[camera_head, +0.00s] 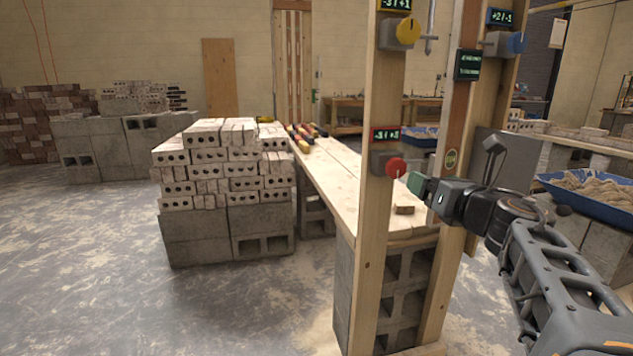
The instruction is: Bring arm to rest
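My arm reaches in from the lower right. My gripper (418,186) is at its left end, in front of the wooden frame, with a small green piece at its tip. I cannot tell whether the green piece is part of the gripper or a separate thing. The tip is just right of and slightly below a red knob (397,167) on the near wooden post (372,265). I cannot tell whether it touches the knob. The gap between the fingers is not visible.
A yellow knob (408,31) and a blue knob (515,43) sit higher on the posts. A plank bench (335,172) stands behind, beside stacked bricks (222,170). A blue tub (590,199) of mortar is at right. The floor at left is clear.

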